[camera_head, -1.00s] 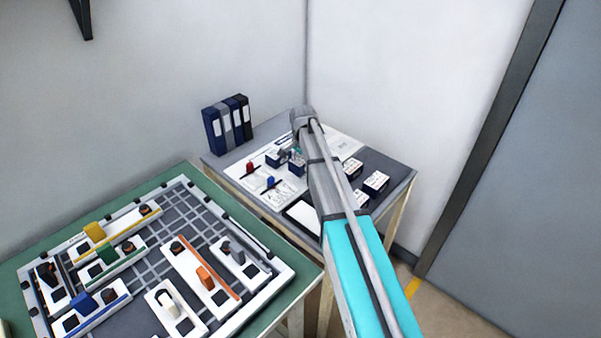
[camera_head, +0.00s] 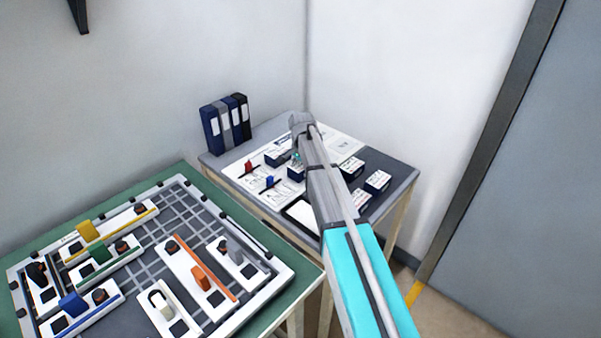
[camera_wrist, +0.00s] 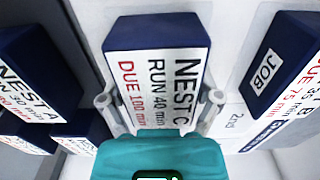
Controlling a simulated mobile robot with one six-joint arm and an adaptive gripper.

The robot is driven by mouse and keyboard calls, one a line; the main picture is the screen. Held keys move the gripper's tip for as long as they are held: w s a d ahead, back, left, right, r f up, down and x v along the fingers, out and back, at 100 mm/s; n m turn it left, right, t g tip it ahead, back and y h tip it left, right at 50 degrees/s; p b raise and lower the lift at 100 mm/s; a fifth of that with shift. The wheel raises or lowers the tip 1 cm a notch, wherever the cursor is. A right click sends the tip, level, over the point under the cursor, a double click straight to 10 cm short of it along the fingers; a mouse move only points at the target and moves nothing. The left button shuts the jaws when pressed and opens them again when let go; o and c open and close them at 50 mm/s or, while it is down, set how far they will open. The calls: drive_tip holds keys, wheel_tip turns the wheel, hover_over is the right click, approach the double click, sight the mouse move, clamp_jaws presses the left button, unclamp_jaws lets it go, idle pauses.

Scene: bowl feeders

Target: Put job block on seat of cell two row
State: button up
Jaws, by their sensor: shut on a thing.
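My gripper (camera_wrist: 160,100) is shut on a dark blue block (camera_wrist: 155,35), one finger on each side of it. The block's white label reads NEST C, RUN 40 min, DUE 100 min. A second blue block marked JOB (camera_wrist: 268,68), with DUE 75 min on its label, is at the right in the wrist view. A third labelled NEST A (camera_wrist: 35,75) is at the left. Printed "2nd" shows on the white sheet (camera_wrist: 232,122) beside my right finger. In the head view my gripper (camera_head: 296,158) is over the grey table; my arm partly hides the blocks. I cannot tell whether the held block touches the sheet.
Blue blocks (camera_head: 377,180) stand right of my arm. Red (camera_head: 248,167) and blue (camera_head: 269,182) markers stand on the white sheet at the left. Binders (camera_head: 226,122) stand at the back. A green table (camera_head: 190,172) with a feeder board is in the left foreground.

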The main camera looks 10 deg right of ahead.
drive_tip(key=shift+f, duration=0.2)
drive_tip(key=o, duration=1)
drive_tip(key=shift+r, duration=0.2)
wheel_tip(320, 180, up, 12)
drive_tip(key=p, duration=1.2)
idle(0.4)
drive_tip(key=s+n, duration=0.3)
drive_tip(key=s, duration=0.6)
drive_tip(key=s+n, duration=0.4)
drive_tip(key=s, duration=0.6)
drive_tip(key=s+n, duration=0.3)
drive_tip(key=s, duration=0.7)
drive_tip(key=shift+a+n, duration=0.3)
drive_tip(key=shift+n, duration=0.1)
